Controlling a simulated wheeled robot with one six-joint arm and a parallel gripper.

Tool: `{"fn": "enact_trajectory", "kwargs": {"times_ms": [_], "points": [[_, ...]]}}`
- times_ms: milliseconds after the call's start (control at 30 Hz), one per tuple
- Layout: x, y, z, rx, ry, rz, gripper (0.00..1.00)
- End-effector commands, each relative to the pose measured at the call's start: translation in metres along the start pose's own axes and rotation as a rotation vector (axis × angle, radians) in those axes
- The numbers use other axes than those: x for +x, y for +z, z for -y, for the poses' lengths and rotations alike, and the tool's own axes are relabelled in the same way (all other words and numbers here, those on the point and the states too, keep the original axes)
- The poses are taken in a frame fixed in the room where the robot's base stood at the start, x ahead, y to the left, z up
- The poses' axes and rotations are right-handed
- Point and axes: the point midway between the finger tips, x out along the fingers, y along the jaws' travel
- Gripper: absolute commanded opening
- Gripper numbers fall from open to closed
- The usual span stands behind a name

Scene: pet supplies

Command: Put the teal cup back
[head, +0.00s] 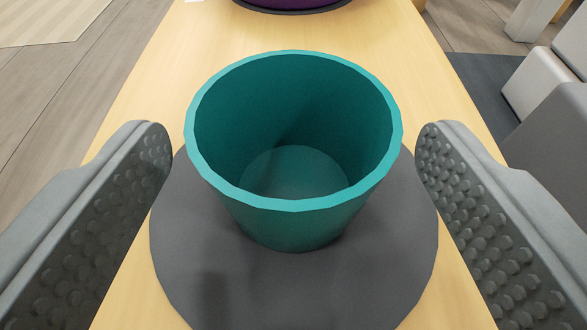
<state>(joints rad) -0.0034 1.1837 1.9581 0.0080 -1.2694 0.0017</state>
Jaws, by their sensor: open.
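The teal cup (295,222) stands upright and looks empty in the middle of the head view. It stands on a round dark grey mat (300,290), towards the mat's far part. My gripper (294,160) is open, with one grey studded finger on each side of the cup. A gap shows between the cup's rim and each finger, so the fingers look apart from it. The underside of the cup is hidden.
The mat lies on a long light wood surface (390,60). A purple round thing with a dark base (292,4) is cut off at the top edge. Pale and grey seat-like blocks (545,88) stand to the right, beyond the wood's edge. Wood-look floor shows at left.

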Motion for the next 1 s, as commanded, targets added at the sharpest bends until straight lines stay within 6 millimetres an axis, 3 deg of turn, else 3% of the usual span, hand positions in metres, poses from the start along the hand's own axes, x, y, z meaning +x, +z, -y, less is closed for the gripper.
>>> {"fn": "enact_trajectory", "kwargs": {"times_ms": [300, 500, 700, 1000], "points": [[-0.061, 0.000, 0.000, 0.000, 0.000, 0.001, 0.77], [-0.091, 0.001, 0.000, 0.000, 0.000, 0.002, 0.77], [-0.106, 0.000, 0.000, 0.000, 0.000, 0.001, 0.77], [-0.107, -0.001, 0.000, 0.000, 0.000, 0.000, 0.77]]}}
